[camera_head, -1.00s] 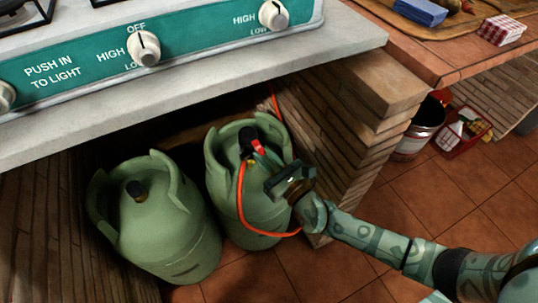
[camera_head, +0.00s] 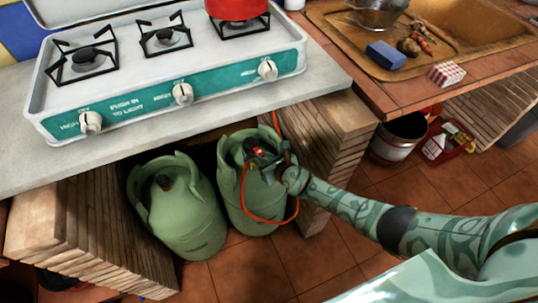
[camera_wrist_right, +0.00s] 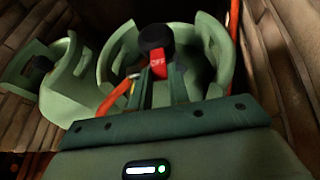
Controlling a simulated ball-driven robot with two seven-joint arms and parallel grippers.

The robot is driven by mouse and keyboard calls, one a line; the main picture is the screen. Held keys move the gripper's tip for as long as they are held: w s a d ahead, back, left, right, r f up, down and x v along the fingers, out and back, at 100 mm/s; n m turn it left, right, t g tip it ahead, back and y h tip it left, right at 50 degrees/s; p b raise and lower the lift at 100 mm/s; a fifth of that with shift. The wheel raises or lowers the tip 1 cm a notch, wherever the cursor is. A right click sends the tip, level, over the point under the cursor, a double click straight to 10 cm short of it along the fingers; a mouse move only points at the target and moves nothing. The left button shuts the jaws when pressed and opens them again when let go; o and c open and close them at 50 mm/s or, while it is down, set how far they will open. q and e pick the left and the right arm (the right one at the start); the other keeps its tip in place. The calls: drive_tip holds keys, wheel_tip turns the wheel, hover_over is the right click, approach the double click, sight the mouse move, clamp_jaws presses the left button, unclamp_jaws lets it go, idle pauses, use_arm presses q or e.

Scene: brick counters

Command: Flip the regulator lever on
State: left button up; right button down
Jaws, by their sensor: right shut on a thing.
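The regulator is a black knob-like piece with a red lever (camera_wrist_right: 158,66) marked OFF, on top of the right green gas cylinder (camera_head: 234,190). The regulator also shows in the head view (camera_head: 252,150), partly covered by my gripper. My right gripper (camera_head: 265,160) reaches in from the right over that cylinder. In the right wrist view its fingers (camera_wrist_right: 160,90) are close together at the red lever, shut on it. How deep the lever sits between them is hard to tell. My left gripper is not in view.
An orange hose (camera_head: 245,200) loops from the regulator in front of the cylinder. A second green cylinder (camera_head: 180,215) stands to the left. A brick pillar (camera_head: 325,140) bounds the right side, and the counter with the stove (camera_head: 180,85) hangs above.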

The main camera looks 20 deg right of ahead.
sight(259, 151)
drive_tip(key=r+g+p, duration=0.1)
drive_tip(key=p, duration=0.1)
drive_tip(key=r+g+p, duration=0.1)
drive_tip(key=p, duration=0.1)
drive_tip(key=shift+w+a+r+g+h, duration=0.2)
drive_tip(key=shift+w+r+g+h, duration=0.1)
drive_tip(key=shift+w+r+h, duration=0.1)
drive_tip(key=shift+a+f+g+p, duration=0.1)
drive_tip(key=shift+a+g+p, duration=0.05)
drive_tip(key=shift+g+p, duration=0.2)
drive_tip(key=shift+a+g, duration=0.1)
drive_tip(key=shift+g, duration=0.65)
drive_tip(key=shift+w+r+g+h, duration=0.3)
drive_tip(key=shift+g+h, duration=0.1)
drive_tip(key=shift+g, duration=0.1)
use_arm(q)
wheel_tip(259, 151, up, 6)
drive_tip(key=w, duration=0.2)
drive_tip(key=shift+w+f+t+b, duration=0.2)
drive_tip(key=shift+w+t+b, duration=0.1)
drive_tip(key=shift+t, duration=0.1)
use_arm(e)
drive_tip(key=shift+d, duration=0.3)
